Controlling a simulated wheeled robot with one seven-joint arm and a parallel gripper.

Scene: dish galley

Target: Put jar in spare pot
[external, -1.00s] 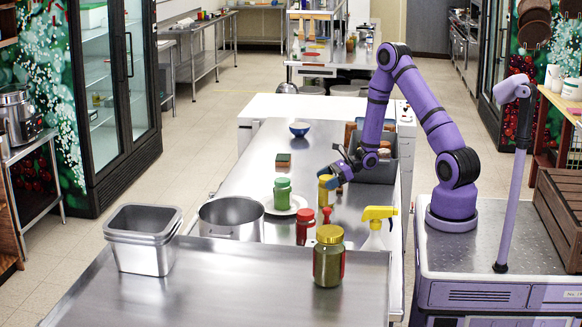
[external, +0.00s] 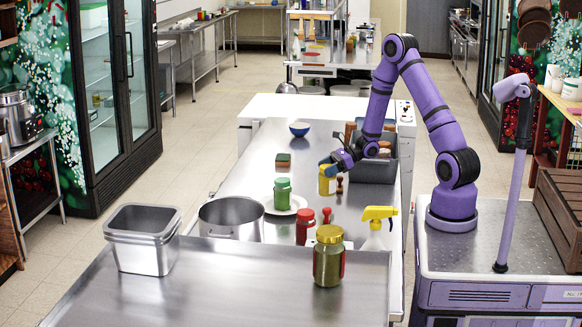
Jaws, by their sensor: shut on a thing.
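A small yellow jar (external: 327,184) is held in my gripper (external: 329,167), over the middle of the long steel counter. My gripper is shut on it from the upper right. Whether the jar is clear of the counter is hard to tell. A steel pot (external: 231,219) stands to the left and nearer the camera, open at the top; its inside is only partly visible. A green jar (external: 282,195) stands on a white plate (external: 286,204) between the pot and my gripper. A large jar with a yellow lid (external: 328,260) stands on the near counter.
A red bottle (external: 305,227), a small dark red item (external: 327,214) and a yellow spray bottle (external: 377,226) stand near the pot. Rectangular steel pans (external: 145,240) sit at the front left. A grey bin (external: 378,166), a sponge (external: 283,160) and a blue bowl (external: 299,129) lie farther back.

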